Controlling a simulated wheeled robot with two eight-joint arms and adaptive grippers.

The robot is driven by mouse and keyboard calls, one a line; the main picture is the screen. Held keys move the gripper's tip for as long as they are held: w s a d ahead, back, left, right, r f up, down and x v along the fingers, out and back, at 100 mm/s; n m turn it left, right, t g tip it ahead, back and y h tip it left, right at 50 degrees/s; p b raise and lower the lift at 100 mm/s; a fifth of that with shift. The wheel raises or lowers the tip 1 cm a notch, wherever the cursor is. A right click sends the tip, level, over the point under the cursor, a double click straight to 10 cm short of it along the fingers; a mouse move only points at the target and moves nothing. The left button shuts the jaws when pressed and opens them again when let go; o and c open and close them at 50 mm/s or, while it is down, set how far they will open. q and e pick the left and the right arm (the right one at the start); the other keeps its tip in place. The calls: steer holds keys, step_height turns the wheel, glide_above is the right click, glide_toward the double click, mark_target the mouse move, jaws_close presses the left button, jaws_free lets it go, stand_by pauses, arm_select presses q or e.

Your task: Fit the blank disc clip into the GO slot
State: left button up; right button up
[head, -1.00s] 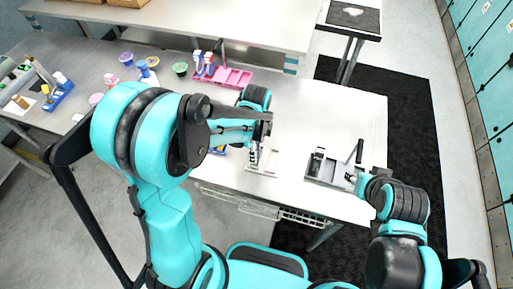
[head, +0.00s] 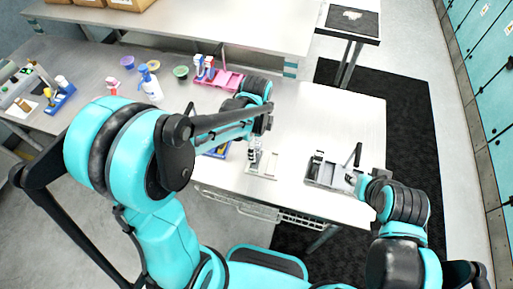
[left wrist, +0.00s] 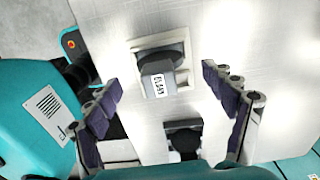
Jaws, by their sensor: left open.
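The blank disc clip (left wrist: 158,82), a grey block with a white label that seems to read BLANK, stands in a pale plate (left wrist: 136,56) in the left wrist view. My left gripper (left wrist: 162,80) is open, its dark pads on either side of the clip and apart from it. A second dark recess or part (left wrist: 184,140) shows nearer the wrist. In the head view, my left gripper (head: 256,142) is over the pale plate (head: 266,172), partly hiding it. I cannot make out a GO marking. My right gripper (head: 358,184) is beside the grey tray; its fingers are too small to judge.
A grey tray (head: 325,183) with a black lever stands at the table's right. A pink rack (head: 229,80), a spray bottle (head: 150,86) and several small tubs stand at the back left. The table's back right (head: 335,110) is clear.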

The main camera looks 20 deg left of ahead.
arm_select(q)
step_height(320, 180, up, 7)
steer(key=shift+r+p, duration=0.1)
steer(key=shift+p, duration=0.55)
steer(key=s+a+r+n+t, duration=0.2)
steer(key=s+n, duration=0.3)
steer(key=n, duration=0.4)
steer(key=s+a+r+n+t, duration=0.2)
steer(key=s+n+t, duration=0.3)
steer(key=n, duration=0.4)
steer(key=shift+s+a+r, duration=0.15)
steer(key=shift+a+r, duration=0.2)
steer(key=shift+r, duration=0.25)
